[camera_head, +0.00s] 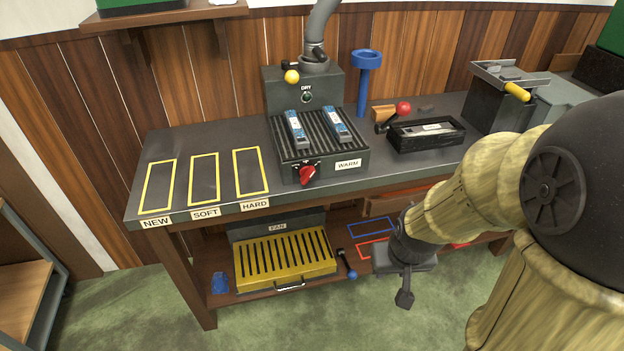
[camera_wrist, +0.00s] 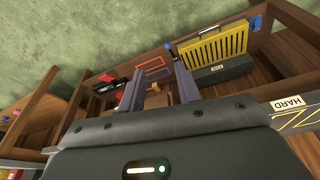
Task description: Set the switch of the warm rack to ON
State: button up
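The warm rack (camera_head: 355,178) is a dark ribbed box on the bench with a white WARM label. Its switch (camera_head: 307,175) is a red knob on the front face, left of the label; it sits tilted, and its small markings are too small to read. Two blue and grey pieces (camera_head: 297,130) (camera_head: 338,124) lie on the ribbed top. My gripper (camera_head: 404,299) hangs low in front of the bench, right of and below the rack, apart from the switch. In the wrist view its two fingers (camera_wrist: 159,84) are spread with nothing held between them. The rack is not visible there.
A yellow-slatted FAN unit (camera_head: 285,258) stands on the lower shelf. A grey duct (camera_head: 320,25) rises behind the rack, by a DRY switch (camera_head: 307,96). A black tray (camera_head: 426,136) and a blue stand (camera_head: 364,85) are to the right. Yellow-outlined slots (camera_head: 204,180) lie left.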

jog(key=w+a+f+n+t+y+p, duration=0.4)
jog(key=w+a+f+n+y+p, duration=0.25)
jog(key=a, duration=0.45)
notch_tip(320, 180, up, 8)
jog(key=w+a+m+t+h+p, duration=0.1)
jog(key=w+m+t+p, duration=0.1)
jog(key=m+t+p, duration=0.5)
jog(key=m+t, duration=0.3)
jog(key=m, duration=0.1)
jog(key=shift+a+f, duration=0.2)
jog(key=shift+w+h, duration=0.15)
jog(key=shift+h, duration=0.1)
